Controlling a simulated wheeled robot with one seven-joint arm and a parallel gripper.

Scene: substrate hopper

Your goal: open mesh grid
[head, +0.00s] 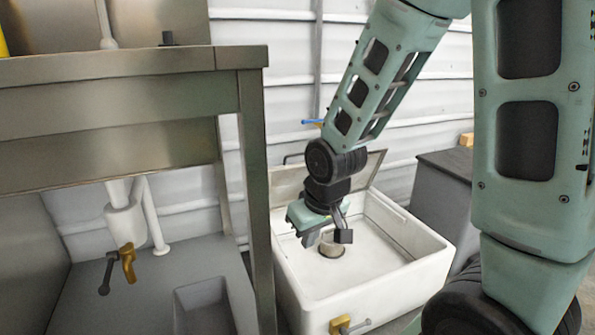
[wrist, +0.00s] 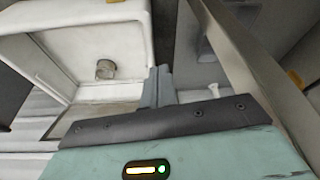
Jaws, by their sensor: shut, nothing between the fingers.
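The white hopper (head: 372,284) stands at the lower middle of the head view, with a short round outlet (head: 331,246) on its floor. A thin pale panel (head: 366,170), apparently the mesh grid, stands raised and tilted along the hopper's back edge; its mesh is too fine to make out. My gripper (head: 327,238) hangs over the hopper, in front of the panel, and hides part of both. In the wrist view, the shut, empty fingers (wrist: 157,85) appear beside the hopper wall (wrist: 148,45), with the outlet (wrist: 105,69) to their left. I cannot tell whether they touch the hopper.
A metal table (head: 130,85) stands left of the hopper, its leg (head: 258,190) close to the hopper's side. A brass valve (head: 127,262) hangs beneath it, and another (head: 342,325) is on the hopper's front. A dark grey box (head: 440,195) stands at the right.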

